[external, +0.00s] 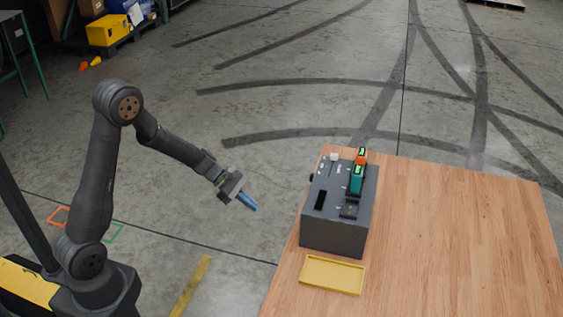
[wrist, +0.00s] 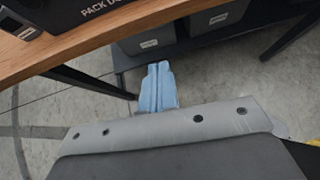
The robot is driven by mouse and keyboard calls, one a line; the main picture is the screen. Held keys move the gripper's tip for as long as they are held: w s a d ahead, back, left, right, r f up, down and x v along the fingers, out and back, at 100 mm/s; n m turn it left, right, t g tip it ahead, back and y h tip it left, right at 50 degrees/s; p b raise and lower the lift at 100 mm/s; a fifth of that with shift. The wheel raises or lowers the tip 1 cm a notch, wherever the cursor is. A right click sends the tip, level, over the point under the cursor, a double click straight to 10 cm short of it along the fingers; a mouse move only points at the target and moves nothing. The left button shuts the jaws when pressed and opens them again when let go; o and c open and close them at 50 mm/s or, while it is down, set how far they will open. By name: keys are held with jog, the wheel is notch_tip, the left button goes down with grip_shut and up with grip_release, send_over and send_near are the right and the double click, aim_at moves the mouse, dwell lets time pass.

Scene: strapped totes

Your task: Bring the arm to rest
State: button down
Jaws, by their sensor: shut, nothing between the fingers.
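My gripper (external: 247,201) has blue fingers and hangs in free air to the left of the wooden table. Its fingers are shut together with nothing between them, as the wrist view (wrist: 158,88) also shows. My arm is bent, with the forearm sloping down to the right toward the table's left side. The gripper is apart from the table and from everything on it.
A wooden table (external: 450,230) carries a dark grey box (external: 335,238) with teal (external: 356,180) and orange (external: 361,156) upright pieces on top. A yellow tray (external: 332,275) lies in front of it. Grey totes (wrist: 150,38) stand under the table. The floor around my gripper is clear.

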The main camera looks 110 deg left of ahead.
notch_tip(320, 180, down, 9)
jog(key=s+a, duration=0.1)
jog(key=s, duration=0.2)
jog(key=r+t, duration=0.1)
jog(key=w+a+r+t, duration=0.1)
jog(key=r, duration=0.1)
jog(key=r+t, duration=0.1)
jog(key=r, duration=0.1)
jog(key=shift+w+a+r+t, duration=0.2)
jog(key=shift+a+t, duration=0.1)
jog(key=shift+a, duration=0.05)
notch_tip(320, 180, down, 4)
jog(key=d+g, duration=0.2)
jog(key=g, duration=0.1)
notch_tip(320, 180, up, 11)
jog(key=w+d, duration=0.1)
jog(key=w, duration=0.1)
jog(key=shift+w+d+f+g, duration=0.15)
jog(key=shift+w+g, duration=0.05)
jog(key=shift+g, duration=0.1)
jog(key=shift+f, duration=0.1)
